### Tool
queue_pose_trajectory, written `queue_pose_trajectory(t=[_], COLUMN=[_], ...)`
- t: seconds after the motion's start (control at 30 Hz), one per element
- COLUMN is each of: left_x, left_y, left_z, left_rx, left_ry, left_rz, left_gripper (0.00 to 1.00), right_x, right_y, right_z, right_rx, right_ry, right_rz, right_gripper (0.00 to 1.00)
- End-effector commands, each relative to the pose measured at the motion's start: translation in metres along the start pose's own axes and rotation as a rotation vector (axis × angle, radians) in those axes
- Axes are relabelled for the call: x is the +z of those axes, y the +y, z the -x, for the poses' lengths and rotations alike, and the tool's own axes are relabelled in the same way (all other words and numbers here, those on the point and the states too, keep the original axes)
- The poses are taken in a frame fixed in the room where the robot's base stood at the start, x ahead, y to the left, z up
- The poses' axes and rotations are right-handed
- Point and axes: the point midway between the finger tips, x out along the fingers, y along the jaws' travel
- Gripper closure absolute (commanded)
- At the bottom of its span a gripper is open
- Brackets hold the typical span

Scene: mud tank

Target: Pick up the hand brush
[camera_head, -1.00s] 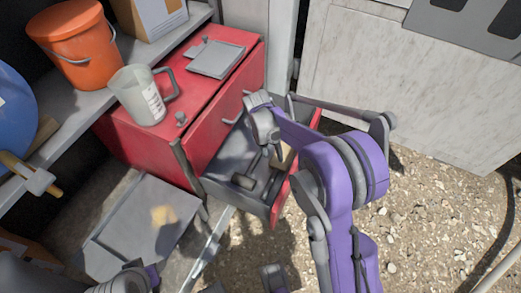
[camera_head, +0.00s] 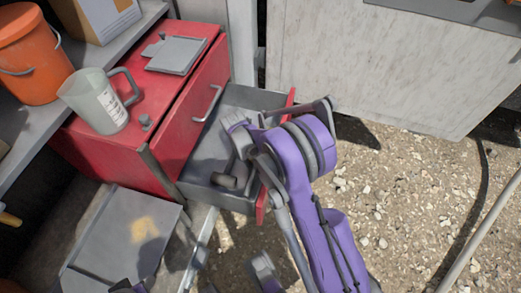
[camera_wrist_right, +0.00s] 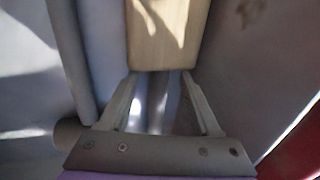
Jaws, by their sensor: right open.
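The wooden piece (camera_wrist_right: 165,35), which I take to be the hand brush, lies in the open drawer (camera_head: 222,197) of the red cabinet. In the right wrist view it is directly beyond my right gripper (camera_wrist_right: 160,78). The fingers are open with a gap between them. Their tips are close to its near end; I cannot tell whether they touch it. In the head view my purple right arm hides the wooden piece and the fingertips. No left gripper fingers show; only small parts of mine appear at the bottom edge.
A dark hammer-like tool (camera_head: 228,180) lies in the drawer beside the wooden piece. A jug (camera_head: 95,100) and a grey flat item (camera_head: 177,54) stand on the red cabinet (camera_head: 150,75). An orange bucket (camera_head: 25,55) is at the left. Gravel ground (camera_head: 400,200) is open at the right.

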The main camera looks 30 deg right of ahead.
Motion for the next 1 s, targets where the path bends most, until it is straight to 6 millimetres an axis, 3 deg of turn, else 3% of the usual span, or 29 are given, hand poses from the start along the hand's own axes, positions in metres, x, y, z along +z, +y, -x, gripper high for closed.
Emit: queue_pose_trajectory(t=[0.23,0.6,1.0], left_x=[0.0002,0.0002,0.0002], left_y=[0.0000,0.0000,0.0000], left_z=[-0.0008,-0.0008,-0.0007], left_rx=[0.000,0.000,0.000], left_ry=[0.000,0.000,0.000], left_rz=[0.000,0.000,0.000], left_gripper=[0.50,0.50,0.50], right_x=[0.0001,0.0001,0.0002], right_y=[-0.0003,-0.0002,-0.0004], right_z=[-0.0040,-0.0038,-0.0034], right_rx=[0.000,0.001,0.000], right_ry=[0.000,0.000,-0.001], right_rz=[-0.001,-0.001,-0.001], right_gripper=[0.36,1.00,1.00])
